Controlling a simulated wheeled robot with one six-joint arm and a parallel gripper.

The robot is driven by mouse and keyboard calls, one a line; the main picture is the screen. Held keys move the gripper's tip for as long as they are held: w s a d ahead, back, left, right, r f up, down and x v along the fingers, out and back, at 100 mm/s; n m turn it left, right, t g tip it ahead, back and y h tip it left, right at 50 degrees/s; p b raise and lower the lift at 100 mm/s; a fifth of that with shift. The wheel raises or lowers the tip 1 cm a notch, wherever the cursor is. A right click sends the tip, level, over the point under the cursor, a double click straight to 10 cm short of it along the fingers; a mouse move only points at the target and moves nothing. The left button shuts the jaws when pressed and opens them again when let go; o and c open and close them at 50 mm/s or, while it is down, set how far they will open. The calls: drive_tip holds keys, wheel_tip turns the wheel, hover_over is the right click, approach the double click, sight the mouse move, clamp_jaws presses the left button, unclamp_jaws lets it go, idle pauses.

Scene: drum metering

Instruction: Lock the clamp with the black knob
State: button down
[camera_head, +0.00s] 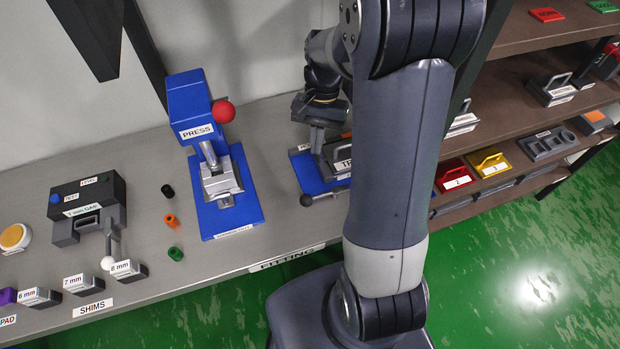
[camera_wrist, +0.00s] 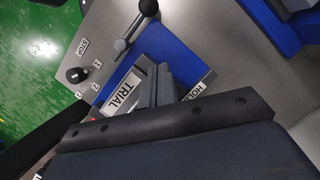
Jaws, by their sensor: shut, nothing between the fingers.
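The blue clamp fixture (camera_head: 302,171) stands on the bench right of the press, partly hidden by my arm. A lever with a dark ball knob (camera_head: 307,200) lies along its front side. The lever (camera_wrist: 134,28) also shows at the top of the wrist view. A grey block labelled TRIAL (camera_wrist: 128,92) sits at the fixture. My gripper (camera_head: 318,148) is shut and empty, pointing down above the fixture, behind the lever and apart from its knob. In the wrist view its fingers (camera_wrist: 158,85) are beside the TRIAL block. Whether they touch it I cannot tell.
A short black knob (camera_wrist: 76,75) stands near labels 1, 2 and STOP. The blue press (camera_head: 190,100) with a red ball is to the left. Small coloured cylinders (camera_head: 172,220), a gauge (camera_head: 88,208) and shims lie further left. Shelves (camera_head: 520,110) stand at right.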

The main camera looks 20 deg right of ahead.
sight(324, 195)
drive_tip(key=x, duration=0.6)
drive_tip(key=shift+s, duration=0.1)
drive_tip(key=shift+s+a+f+p, duration=0.25)
drive_tip(key=shift+s+a+p, duration=0.2)
drive_tip(key=shift+s, duration=0.15)
drive_tip(key=shift+s+a+f+p, duration=0.3)
drive_tip(key=shift+s+a, duration=0.15)
drive_tip(key=shift+s, duration=0.2)
drive_tip(key=shift+s+a+f, duration=0.15)
drive_tip(key=shift+s+a, duration=0.1)
drive_tip(key=shift+s, duration=0.2)
